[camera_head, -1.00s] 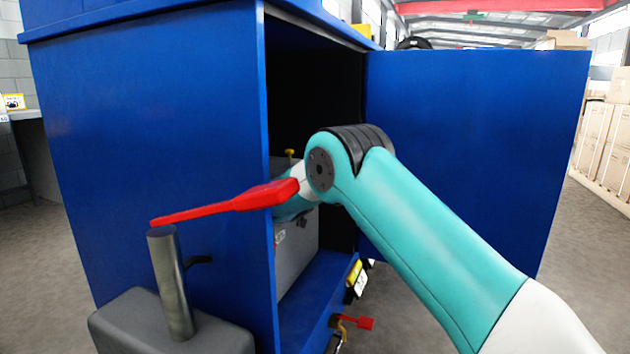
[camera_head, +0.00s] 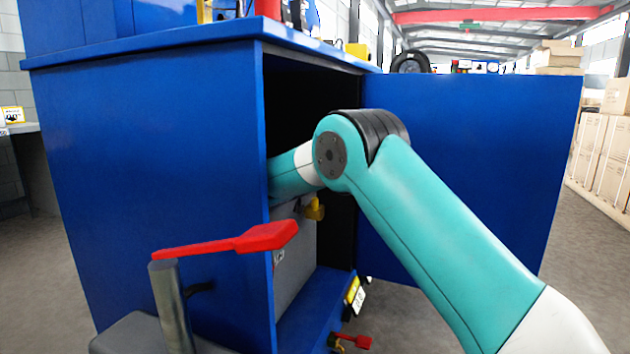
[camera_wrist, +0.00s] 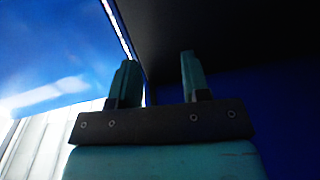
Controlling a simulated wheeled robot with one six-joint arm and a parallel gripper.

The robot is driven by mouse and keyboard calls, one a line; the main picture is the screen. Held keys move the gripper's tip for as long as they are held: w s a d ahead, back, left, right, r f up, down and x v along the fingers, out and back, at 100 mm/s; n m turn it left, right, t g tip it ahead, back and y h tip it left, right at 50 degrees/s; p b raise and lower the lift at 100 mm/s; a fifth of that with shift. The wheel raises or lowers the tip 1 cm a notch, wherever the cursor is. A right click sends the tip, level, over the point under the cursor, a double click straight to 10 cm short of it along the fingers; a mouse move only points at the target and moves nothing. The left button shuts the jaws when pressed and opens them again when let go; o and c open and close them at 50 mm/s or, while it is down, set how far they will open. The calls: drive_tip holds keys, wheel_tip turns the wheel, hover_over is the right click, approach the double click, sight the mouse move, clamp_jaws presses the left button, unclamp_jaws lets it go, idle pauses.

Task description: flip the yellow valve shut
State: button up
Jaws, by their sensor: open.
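A small yellow part (camera_head: 315,209), which looks like the yellow valve's handle, shows inside the blue cabinet. It sits by the top of a grey box (camera_head: 296,258), just below my arm. Its exact pose is hard to tell. In the head view my gripper is hidden behind the cabinet's left side wall, with my forearm reaching in through the opening. In the wrist view my gripper (camera_wrist: 158,68) is open, its two fingers apart with nothing between them. The valve is not visible in the wrist view.
The blue cabinet (camera_head: 160,180) has its door (camera_head: 465,150) swung open to the right. A red lever (camera_head: 235,242) on a grey post (camera_head: 172,305) stands in front of the side wall. A small red-handled valve (camera_head: 355,342) is low by the opening.

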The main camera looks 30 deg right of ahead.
wheel_tip(320, 180, up, 10)
drive_tip(key=p, duration=0.2)
drive_tip(key=shift+f+p, duration=0.15)
drive_tip(key=shift+p, duration=0.2)
